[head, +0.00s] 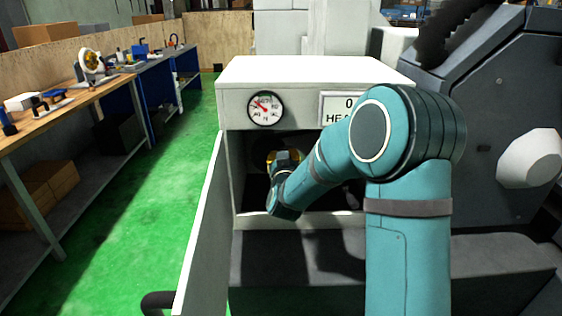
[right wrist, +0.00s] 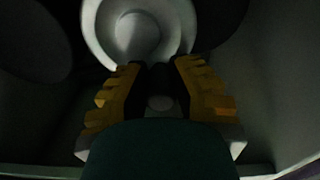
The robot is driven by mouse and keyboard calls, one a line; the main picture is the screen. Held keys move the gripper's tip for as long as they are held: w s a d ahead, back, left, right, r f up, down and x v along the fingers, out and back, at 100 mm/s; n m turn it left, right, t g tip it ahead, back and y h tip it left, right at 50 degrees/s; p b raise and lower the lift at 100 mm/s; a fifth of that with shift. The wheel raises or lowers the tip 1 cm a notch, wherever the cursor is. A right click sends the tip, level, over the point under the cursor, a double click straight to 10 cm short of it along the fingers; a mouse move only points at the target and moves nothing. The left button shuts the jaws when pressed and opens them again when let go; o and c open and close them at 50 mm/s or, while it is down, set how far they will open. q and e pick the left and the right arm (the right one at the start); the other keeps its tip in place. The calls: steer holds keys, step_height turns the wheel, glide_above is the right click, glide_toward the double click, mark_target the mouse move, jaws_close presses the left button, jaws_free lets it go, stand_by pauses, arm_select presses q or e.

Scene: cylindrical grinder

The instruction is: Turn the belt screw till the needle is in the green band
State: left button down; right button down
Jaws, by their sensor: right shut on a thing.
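The dial gauge (head: 266,108), white with a dark rim, sits on the front panel of the white cabinet. Its red needle leans to the upper left; I cannot make out a green band at this size. My right gripper (head: 284,158) reaches inside the cabinet's dark opening. In the right wrist view, the right gripper's yellow-padded fingers (right wrist: 158,68) are closed around the belt screw, whose small round grey end (right wrist: 160,103) shows between them. The rest of the screw is hidden in shadow. My left gripper is in neither view.
A pale round pulley-like disc (right wrist: 138,32) lies just beyond the fingertips, with dark round shapes on both sides. The cabinet's open door (head: 203,225) stands left of the opening. A workbench (head: 75,103) runs along the left; green floor between is clear.

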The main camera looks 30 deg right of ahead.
steer(key=shift+s+d+m, duration=0.25)
steer(key=shift+d+m, duration=0.2)
steer(key=shift+m, duration=0.75)
steer(key=c, duration=0.8)
jaws_free()
steer(key=shift+d, duration=0.1)
steer(key=shift+o, duration=0.2)
steer(key=shift+s+a, duration=0.25)
steer(key=shift+a, duration=0.05)
steer(key=v, duration=1.1)
steer(key=shift+s, duration=0.2)
steer(key=shift+a, duration=0.1)
